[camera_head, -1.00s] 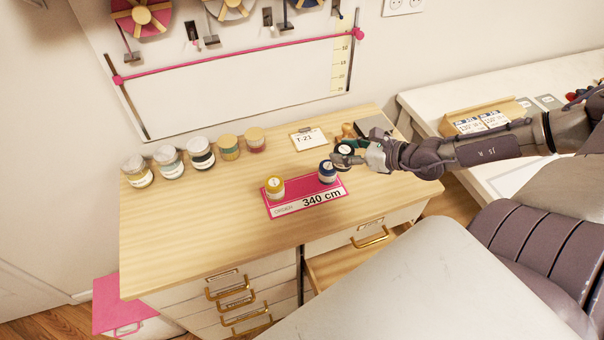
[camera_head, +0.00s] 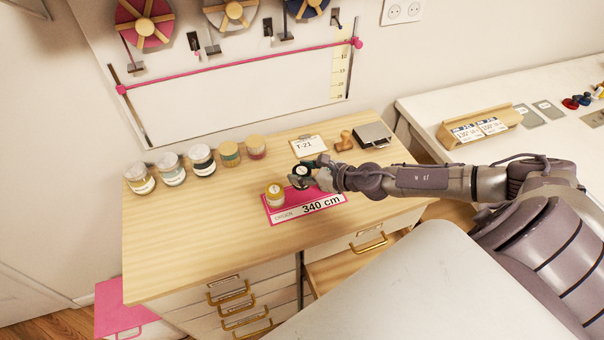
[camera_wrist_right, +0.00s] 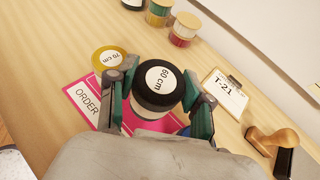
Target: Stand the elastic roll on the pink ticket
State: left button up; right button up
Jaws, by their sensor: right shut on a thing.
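My right gripper (camera_head: 303,178) is shut on a roll with a black top and a round white label, the elastic roll (camera_wrist_right: 158,82). In the right wrist view its fingers (camera_wrist_right: 160,100) grip the roll from both sides. My left gripper is out of view.
Several jars (camera_head: 203,160) stand in a row at the back left of the wooden table (camera_head: 190,235). A T-21 card (camera_head: 308,146), a wooden stamp (camera_head: 344,141) and a dark pad (camera_head: 372,134) lie behind the ticket. The table's front left is clear.

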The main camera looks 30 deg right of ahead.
jog(key=shift+w+f, duration=0.1)
jog(key=shift+f, duration=0.15)
notch_tip(320, 180, down, 4)
jog(key=b, duration=0.4)
jog(key=shift+r, duration=0.15)
jog(key=shift+f+b, duration=0.25)
jog(key=shift+b, duration=0.15)
jog(key=o, duration=0.8)
